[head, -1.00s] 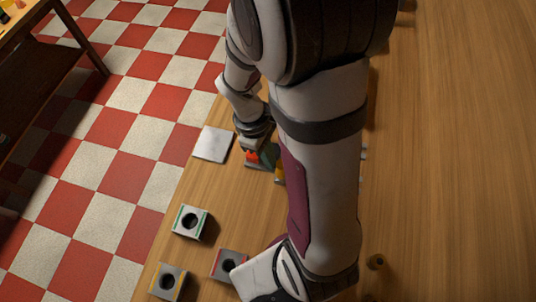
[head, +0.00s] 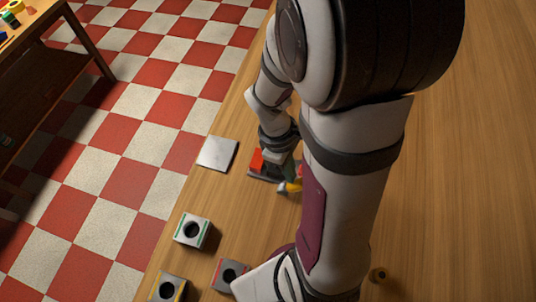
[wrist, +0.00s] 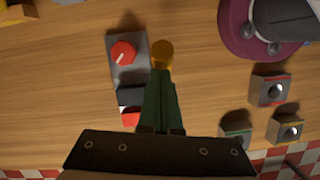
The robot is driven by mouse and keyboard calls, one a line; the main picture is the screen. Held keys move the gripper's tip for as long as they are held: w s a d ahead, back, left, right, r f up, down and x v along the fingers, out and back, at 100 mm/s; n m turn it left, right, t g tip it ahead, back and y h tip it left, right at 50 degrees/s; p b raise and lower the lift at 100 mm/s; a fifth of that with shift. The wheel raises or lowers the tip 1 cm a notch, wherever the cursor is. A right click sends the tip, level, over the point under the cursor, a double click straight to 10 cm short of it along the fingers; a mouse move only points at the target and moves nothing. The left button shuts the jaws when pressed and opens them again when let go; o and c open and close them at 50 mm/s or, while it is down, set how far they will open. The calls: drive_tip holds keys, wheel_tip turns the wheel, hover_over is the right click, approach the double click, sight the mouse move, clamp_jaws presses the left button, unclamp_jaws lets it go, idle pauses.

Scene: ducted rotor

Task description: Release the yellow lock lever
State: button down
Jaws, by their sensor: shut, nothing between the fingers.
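The yellow lock lever (head: 294,187) shows in the head view at the near right end of a dark grey unit, partly hidden by my arm. In the wrist view its rounded yellow end (wrist: 162,52) lies just beyond my fingertips; I cannot tell whether they touch. The grey unit (wrist: 112,75) has a round red knob (wrist: 123,53), a black part and a red block (wrist: 131,119), which also shows in the head view (head: 257,160). My gripper (wrist: 161,74) has green fingers, shut and empty, beside the unit's right side in the wrist view.
Grey blocks with round holes stand on the wooden table, trimmed green (head: 192,230), red (head: 229,273) and yellow (head: 168,288). A pale square plate (head: 218,153) lies near the table's left edge. The right tabletop is clear.

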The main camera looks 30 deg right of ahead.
drive_tip(key=shift+s+d+f, duration=0.1)
drive_tip(key=shift+s+d, duration=0.25)
drive_tip(key=shift+s, duration=0.15)
idle(0.3)
drive_tip(key=d+v, duration=0.1)
drive_tip(key=v, duration=1.1)
drive_tip(key=shift+d, duration=0.6)
drive_tip(key=s+a+m+t+y, duration=0.1)
drive_tip(key=s+a+m, duration=0.3)
drive_tip(key=a+m, duration=0.2)
drive_tip(key=s+a+m+t+y, duration=0.1)
drive_tip(key=s+a+m+y, duration=0.1)
drive_tip(key=s+a+m, duration=0.3)
drive_tip(key=shift+a+r+m, duration=0.45)
drive_tip(key=shift+a+m, duration=0.25)
drive_tip(key=shift+a, duration=0.5)
